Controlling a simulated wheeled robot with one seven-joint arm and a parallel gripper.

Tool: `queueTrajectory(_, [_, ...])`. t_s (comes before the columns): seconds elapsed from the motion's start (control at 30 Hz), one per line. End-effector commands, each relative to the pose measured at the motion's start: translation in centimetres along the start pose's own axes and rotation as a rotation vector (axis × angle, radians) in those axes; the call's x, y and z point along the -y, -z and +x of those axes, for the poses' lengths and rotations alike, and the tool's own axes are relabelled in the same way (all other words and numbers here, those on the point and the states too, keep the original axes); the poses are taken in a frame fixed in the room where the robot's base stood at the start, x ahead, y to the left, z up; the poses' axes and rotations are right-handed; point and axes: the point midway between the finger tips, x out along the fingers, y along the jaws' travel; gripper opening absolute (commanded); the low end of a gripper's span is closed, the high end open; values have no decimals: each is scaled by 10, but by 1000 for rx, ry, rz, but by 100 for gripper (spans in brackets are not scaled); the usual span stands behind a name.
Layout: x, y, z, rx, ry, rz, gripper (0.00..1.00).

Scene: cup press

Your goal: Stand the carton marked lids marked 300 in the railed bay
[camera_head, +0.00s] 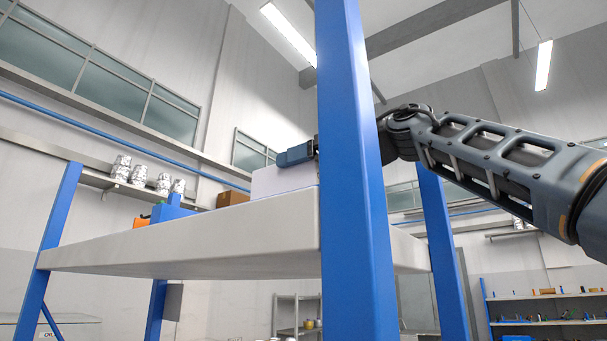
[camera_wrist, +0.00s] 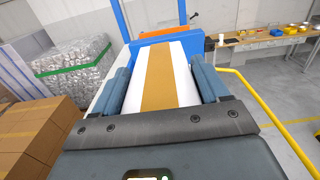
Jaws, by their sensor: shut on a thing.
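A white carton with a broad tan stripe (camera_wrist: 160,80) lies between the two fingers of my gripper (camera_wrist: 162,72), which is shut on it in the wrist view. Any lettering on it cannot be read. In the head view the white carton (camera_head: 285,180) is at the raised white tabletop (camera_head: 190,240), below my gripper (camera_head: 297,155). A blue post hides part of both, and I cannot tell if the carton touches the top. Beyond the carton, a blue structure (camera_wrist: 190,43) with an orange part shows in the wrist view; it may be the railed bay.
Blue posts, one close in front (camera_head: 350,200), frame the tabletop. A brown box (camera_head: 232,198) and a low blue object (camera_head: 172,211) are farther along it. In the wrist view, brown cartons (camera_wrist: 35,135) and a wrapped pallet (camera_wrist: 75,68) stand left, a yellow rail (camera_wrist: 270,115) right.

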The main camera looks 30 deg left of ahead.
Motion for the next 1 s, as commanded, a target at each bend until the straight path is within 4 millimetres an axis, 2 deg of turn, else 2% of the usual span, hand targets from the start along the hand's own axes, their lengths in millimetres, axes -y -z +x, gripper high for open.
queueTrajectory(0.1, [0,15,0,1,-1,0,10])
queueTrajectory(0.2, [0,20,-1,2,-1,0,10])
queueTrajectory(0.57, [0,24,-1,2,0,0,10])
queueTrajectory(0.6, [0,24,-1,0,0,0,77])
queueTrajectory(0.83, [0,24,-1,0,0,0,99])
queueTrajectory(1.0, [0,23,-1,0,0,0,100])
